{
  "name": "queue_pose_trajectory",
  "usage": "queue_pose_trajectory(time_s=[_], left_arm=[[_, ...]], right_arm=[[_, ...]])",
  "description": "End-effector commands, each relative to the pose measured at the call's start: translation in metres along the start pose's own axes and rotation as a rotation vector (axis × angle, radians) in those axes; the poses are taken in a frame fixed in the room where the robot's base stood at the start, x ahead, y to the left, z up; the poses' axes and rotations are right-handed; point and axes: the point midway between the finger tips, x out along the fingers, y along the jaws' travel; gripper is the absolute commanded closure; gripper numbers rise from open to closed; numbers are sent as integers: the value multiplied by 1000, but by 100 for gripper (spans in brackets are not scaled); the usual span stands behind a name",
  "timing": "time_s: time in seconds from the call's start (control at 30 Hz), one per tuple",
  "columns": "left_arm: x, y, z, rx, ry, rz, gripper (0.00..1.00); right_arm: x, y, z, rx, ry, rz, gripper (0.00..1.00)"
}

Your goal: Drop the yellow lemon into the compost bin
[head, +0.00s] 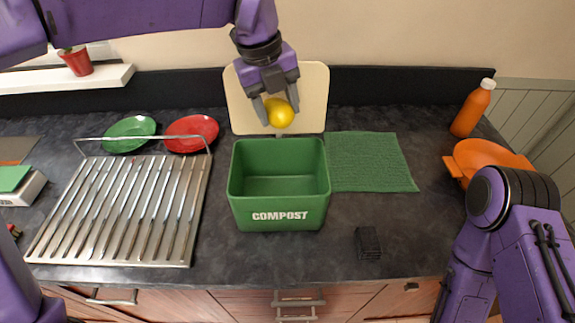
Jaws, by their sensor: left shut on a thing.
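The yellow lemon (280,113) is held between the fingers of my left gripper (277,105), whose arm comes in from the upper left. In the head view, the lemon shows just above the far rim of the green compost bin (279,215), in front of a cream board. The bin stands upright on the dark counter with its open top facing up and "COMPOST" on its front. Its visible inside looks empty. My right arm is at the lower right; its gripper is not in view.
A metal drying rack (120,210) stands left of the bin, with green (129,133) and red (192,132) plates behind it. A green cloth (370,162) lies right. A black block (367,243), orange pan (482,157) and orange bottle (472,108) are farther right.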

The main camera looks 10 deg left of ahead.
Motion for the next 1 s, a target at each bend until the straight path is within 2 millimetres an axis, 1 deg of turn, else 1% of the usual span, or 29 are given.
queue_pose_trajectory(time_s=[0.07, 0.17, 0.27, 0.4, 0.53, 0.63, 0.8, 0.83, 0.87, 0.9, 0.93, 1.0], left_arm=[[-1, 3, -3, -1, -5, -4, 77], [4, 8, -7, -4, -8, -5, 77], [17, 12, -8, -3, -10, -5, 77], [41, 12, -2, -3, -3, -1, 77], [58, 13, 2, -3, -1, 0, 77], [61, 13, 2, -3, 1, 0, 77], [59, 12, 2, -2, 1, 0, 77], [59, 12, 2, -2, 1, 0, 41], [59, 12, 2, -2, 1, 0, 32], [59, 12, 2, -1, 1, 0, 19], [59, 11, 2, -1, 1, 0, 15], [59, 11, 2, 0, 1, 0, 15]], right_arm=[[2, 0, 1, 0, -1, 1, 57], [8, 0, 4, 0, -1, 1, 57], [17, -1, 8, -1, -1, 1, 57], [32, -2, 14, -1, -2, 1, 57], [41, -3, 18, -1, -2, 1, 57], [42, -4, 18, 0, -1, 0, 57], [40, -3, 17, 0, -1, 0, 57], [40, -3, 17, 0, -1, 1, 57], [40, -3, 17, 0, -1, 1, 57], [40, -3, 17, 0, -1, 1, 57], [40, -3, 17, 0, -1, 1, 57], [40, -3, 17, 0, -1, 1, 57]])
